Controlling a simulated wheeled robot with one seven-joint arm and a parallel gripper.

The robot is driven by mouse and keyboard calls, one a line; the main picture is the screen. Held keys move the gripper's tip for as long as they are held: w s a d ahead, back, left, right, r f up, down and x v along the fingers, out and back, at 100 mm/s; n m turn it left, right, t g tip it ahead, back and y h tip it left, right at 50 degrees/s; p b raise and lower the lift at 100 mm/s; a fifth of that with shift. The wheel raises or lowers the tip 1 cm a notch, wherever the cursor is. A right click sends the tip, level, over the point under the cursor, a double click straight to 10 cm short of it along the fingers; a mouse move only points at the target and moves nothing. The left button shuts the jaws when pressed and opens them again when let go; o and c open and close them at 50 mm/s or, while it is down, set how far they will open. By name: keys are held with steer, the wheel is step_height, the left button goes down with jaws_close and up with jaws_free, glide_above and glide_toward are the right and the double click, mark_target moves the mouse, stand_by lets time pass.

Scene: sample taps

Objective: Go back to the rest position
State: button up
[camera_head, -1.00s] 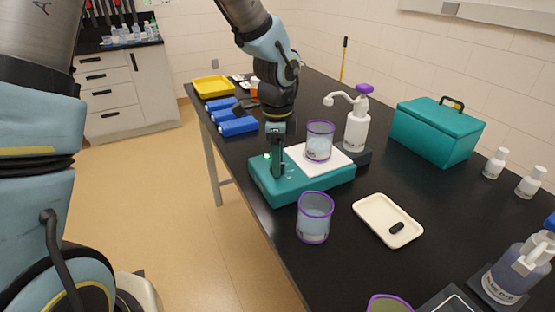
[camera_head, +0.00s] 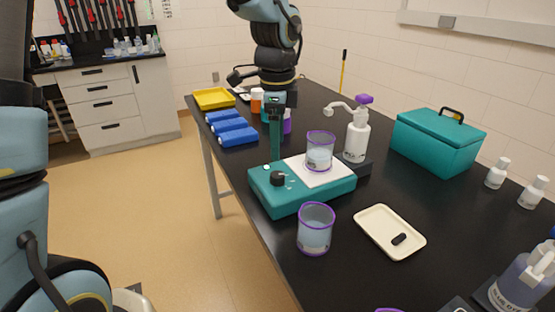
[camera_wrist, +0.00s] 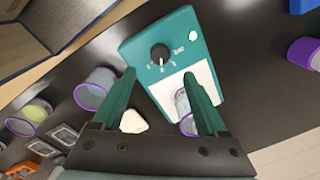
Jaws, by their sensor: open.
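My gripper (camera_head: 275,157) is raised above the teal stirrer plate (camera_head: 310,197) in the head view, empty and apart from it. In the wrist view my gripper (camera_wrist: 160,75) shows two teal fingers spread apart with nothing between them. The stirrer's black knob (camera_head: 278,178) is uncovered on its near left corner. A purple-rimmed beaker with clear liquid (camera_head: 319,153) stands on the stirrer's white top.
A second purple-rimmed beaker (camera_head: 315,230) stands before the stirrer, next to a cream tray (camera_head: 372,224) holding a small black bar. A pump bottle (camera_head: 356,140) and a teal box (camera_head: 437,142) stand to the right. Blue items (camera_head: 235,135) and a yellow tray (camera_head: 214,98) lie behind.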

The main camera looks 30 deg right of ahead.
step_height(320, 180, up, 2)
steer(key=shift+r, duration=0.1)
stand_by(0.5)
